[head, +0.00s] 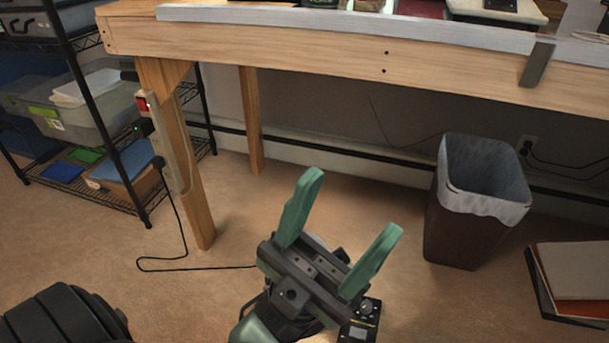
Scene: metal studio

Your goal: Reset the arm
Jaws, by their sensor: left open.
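My left gripper (340,222) shows in the lower middle of the head view. Its two green fingers stand apart and point up, with nothing between them. It is in front of the wooden workbench, over the tan floor, and touches nothing that I can see. My right gripper is not in view.
A wooden workbench (320,62) spans the top, with a leg (183,165) carrying a power strip. A wire shelf (128,198) with bins stands left. A lined bin (455,230) stands right, near stacked boards (570,270). A black cord (185,258) lies on the floor.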

